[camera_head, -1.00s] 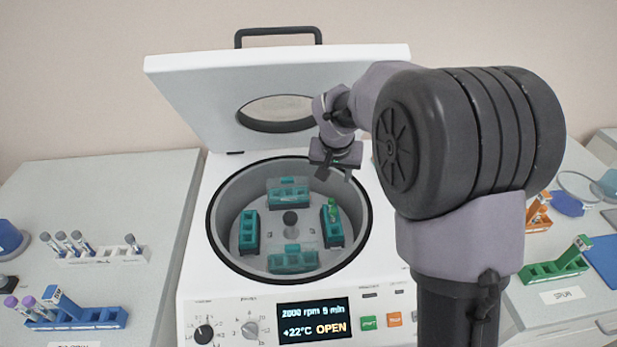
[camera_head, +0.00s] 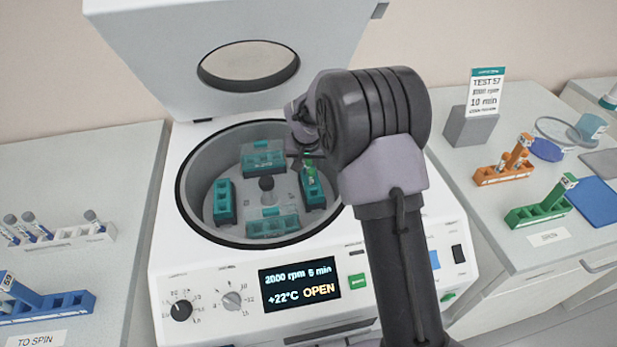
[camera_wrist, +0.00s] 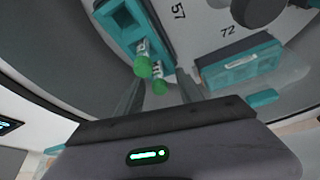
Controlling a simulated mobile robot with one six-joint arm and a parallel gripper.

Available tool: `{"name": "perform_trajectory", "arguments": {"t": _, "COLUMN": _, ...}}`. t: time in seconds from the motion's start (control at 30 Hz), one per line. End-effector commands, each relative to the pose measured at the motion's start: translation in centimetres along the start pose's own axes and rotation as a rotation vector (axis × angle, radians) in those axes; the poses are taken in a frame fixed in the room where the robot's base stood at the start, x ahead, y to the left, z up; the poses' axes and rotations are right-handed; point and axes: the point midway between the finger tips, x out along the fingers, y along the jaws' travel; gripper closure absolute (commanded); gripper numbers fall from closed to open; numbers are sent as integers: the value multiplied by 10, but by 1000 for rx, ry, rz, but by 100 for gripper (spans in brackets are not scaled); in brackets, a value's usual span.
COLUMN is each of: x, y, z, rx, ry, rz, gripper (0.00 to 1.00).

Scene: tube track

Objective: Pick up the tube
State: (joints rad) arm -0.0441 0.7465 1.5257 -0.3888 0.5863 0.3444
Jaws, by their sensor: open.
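A green-capped tube (camera_head: 311,171) stands in the right teal bucket (camera_head: 313,190) inside the open centrifuge. In the wrist view two green caps show close together: one tube (camera_wrist: 143,66) and a second green cap (camera_wrist: 160,87) beside it, at the end of the teal bucket (camera_wrist: 125,25). My gripper (camera_wrist: 158,90) is open, with its two fingers on either side of the green caps and nothing held. In the head view my gripper is just above the tube, mostly hidden by my arm. Whether the fingers touch a tube I cannot tell.
The centrifuge bowl's rim (camera_head: 190,225) surrounds the rotor, with a hub (camera_head: 267,190) and other teal buckets (camera_head: 263,155). The raised lid (camera_head: 180,85) stands behind. Racks stand on both side counters: white (camera_head: 75,235), blue (camera_head: 50,303), orange (camera_head: 500,175) and green (camera_head: 540,213).

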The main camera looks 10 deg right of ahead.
Motion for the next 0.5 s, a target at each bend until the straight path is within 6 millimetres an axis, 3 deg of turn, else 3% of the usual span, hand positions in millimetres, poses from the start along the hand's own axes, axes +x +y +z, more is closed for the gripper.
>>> {"name": "perform_trajectory", "arguments": {"t": 0.07, "x": -2, "y": 0, "z": -1, "rx": 0, "ry": 1, "rz": 0, "gripper": 56}}
{"name": "perform_trajectory", "arguments": {"t": 0.3, "x": -2, "y": 0, "z": -1, "rx": 0, "ry": 0, "rz": 0, "gripper": 100}}
{"name": "perform_trajectory", "arguments": {"t": 0.5, "x": -2, "y": 0, "z": -1, "rx": 0, "ry": 0, "rz": 0, "gripper": 100}}
